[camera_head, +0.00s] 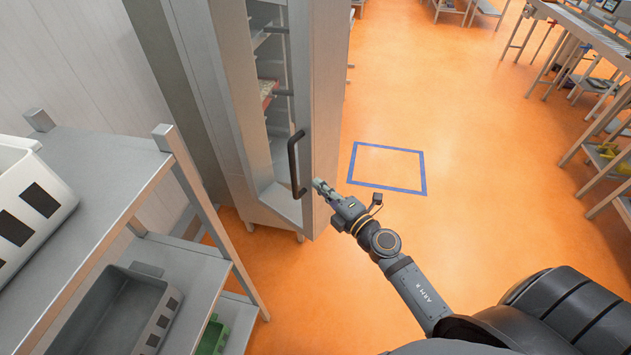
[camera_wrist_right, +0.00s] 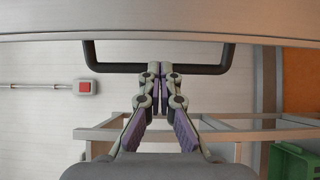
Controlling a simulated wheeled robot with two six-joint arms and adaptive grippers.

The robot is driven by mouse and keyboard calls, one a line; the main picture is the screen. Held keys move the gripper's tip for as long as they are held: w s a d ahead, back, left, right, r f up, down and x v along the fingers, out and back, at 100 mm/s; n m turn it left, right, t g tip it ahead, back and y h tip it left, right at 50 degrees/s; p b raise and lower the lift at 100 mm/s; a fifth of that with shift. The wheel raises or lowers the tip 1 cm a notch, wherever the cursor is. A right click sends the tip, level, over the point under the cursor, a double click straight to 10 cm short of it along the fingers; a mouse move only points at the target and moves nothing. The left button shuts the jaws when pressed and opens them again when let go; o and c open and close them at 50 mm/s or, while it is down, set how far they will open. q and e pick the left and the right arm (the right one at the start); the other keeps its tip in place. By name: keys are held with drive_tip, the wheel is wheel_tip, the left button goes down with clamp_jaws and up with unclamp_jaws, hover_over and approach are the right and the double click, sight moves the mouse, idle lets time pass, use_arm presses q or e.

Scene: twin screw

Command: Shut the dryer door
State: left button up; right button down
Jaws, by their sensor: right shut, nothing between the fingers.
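The dryer (camera_head: 230,100) is a tall grey cabinet at top centre of the head view. Its door (camera_head: 327,90) stands open, and a gap shows shelves inside. A black bar handle (camera_head: 293,165) is on the door's left-hand face. My right gripper (camera_head: 318,184) is shut and empty by the door's lower edge, right of the handle. In the right wrist view its closed fingertips (camera_wrist_right: 160,66) overlap the handle bar (camera_wrist_right: 110,67), below the door's edge (camera_wrist_right: 160,20); I cannot tell whether they touch. My left gripper is not in view.
A metal rack (camera_head: 100,165) with a white bin (camera_head: 30,205) and a grey bin (camera_head: 120,310) stands at left. A green crate (camera_head: 213,335) is low on it. Orange floor with a blue taped square (camera_head: 388,187) lies open at right. Conveyor tables (camera_head: 590,40) stand beyond.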

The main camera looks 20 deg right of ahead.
sight(302, 170)
drive_tip(key=p+x, duration=0.1)
drive_tip(key=x, duration=0.7)
drive_tip(key=shift+s+a, duration=0.1)
drive_tip(key=shift+a, duration=0.05)
